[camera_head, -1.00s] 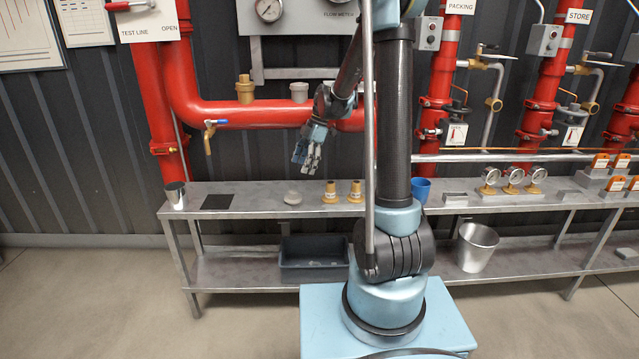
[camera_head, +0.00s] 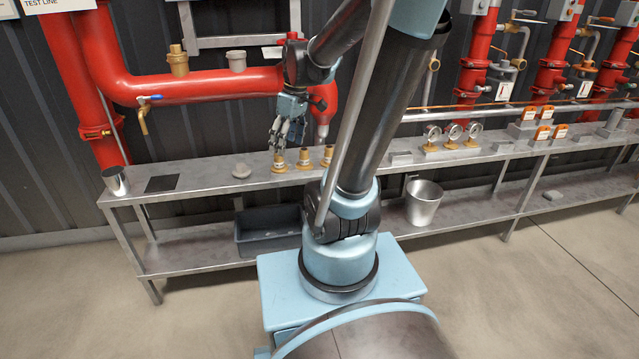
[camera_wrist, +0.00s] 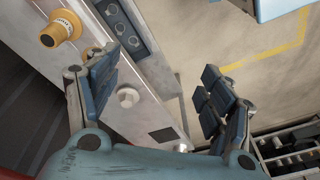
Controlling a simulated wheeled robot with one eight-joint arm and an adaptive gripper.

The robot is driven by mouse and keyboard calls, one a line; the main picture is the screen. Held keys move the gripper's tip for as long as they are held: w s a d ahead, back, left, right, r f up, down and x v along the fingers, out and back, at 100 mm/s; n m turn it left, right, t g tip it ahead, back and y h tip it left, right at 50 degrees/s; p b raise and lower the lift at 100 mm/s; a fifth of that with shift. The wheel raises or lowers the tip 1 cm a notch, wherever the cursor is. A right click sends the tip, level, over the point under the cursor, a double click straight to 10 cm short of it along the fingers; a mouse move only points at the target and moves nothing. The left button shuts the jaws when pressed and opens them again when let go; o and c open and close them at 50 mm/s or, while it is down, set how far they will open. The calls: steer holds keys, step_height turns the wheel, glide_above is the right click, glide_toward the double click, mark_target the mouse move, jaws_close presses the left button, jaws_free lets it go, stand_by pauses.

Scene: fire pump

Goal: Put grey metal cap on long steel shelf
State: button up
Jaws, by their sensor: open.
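A small grey metal cap (camera_head: 241,171) sits on the long steel shelf (camera_head: 212,182), left of the brass fittings. Another grey cap-like piece (camera_head: 237,60) stands on top of the red horizontal pipe; I cannot tell which one the task means. My gripper (camera_head: 284,143) hangs over the shelf near the brass fittings, right of the shelf cap. In the wrist view my gripper (camera_wrist: 155,72) has its fingers wide apart with nothing between them held. A light round cap (camera_wrist: 128,97) shows on the shelf below, nearer the left finger and apart from it.
Brass fittings (camera_head: 304,158) stand right of the shelf cap; one shows in the wrist view (camera_wrist: 62,27). A metal cup (camera_head: 116,181) and a dark mat (camera_head: 162,183) lie at the left end. A brass fitting (camera_head: 178,60) stands on the red pipe (camera_head: 205,86). Gauges (camera_head: 453,133) stand farther right.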

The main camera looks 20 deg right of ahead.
steer(key=s+d+f+m+h, duration=0.1)
steer(key=s+d+f+m, duration=0.2)
steer(key=s, duration=0.3)
steer(key=s+d+f+m+t+h, duration=0.1)
steer(key=s+d+f+m, duration=0.2)
steer(key=s+m, duration=0.3)
steer(key=shift+s+d+f+m, duration=0.3)
steer(key=shift+s+f, duration=0.2)
steer(key=shift+s, duration=0.25)
